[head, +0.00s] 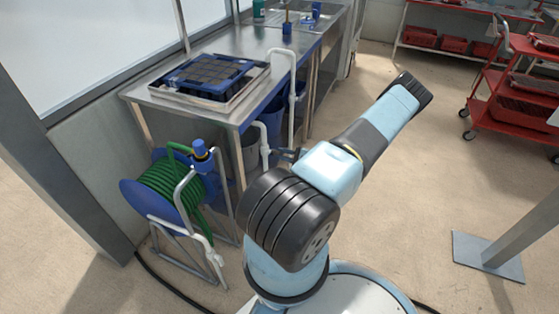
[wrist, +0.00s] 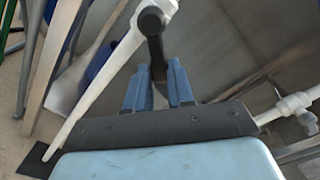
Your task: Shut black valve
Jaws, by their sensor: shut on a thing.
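In the wrist view, the black valve (wrist: 153,30) sits on a white pipe (wrist: 112,68) that runs down to the lower left. Its black lever hangs from the pipe and reaches down between the blue fingers of my gripper (wrist: 160,88). My gripper is shut on this lever, one finger on each side. The lever's lower end is hidden between the fingers.
A white fitting with a valve (wrist: 298,106) stands to the right in the wrist view. In the head view, a blue reel with a green hose (head: 172,184) stands left of my arm. A steel bench (head: 160,92) carries a seed tray (head: 205,76).

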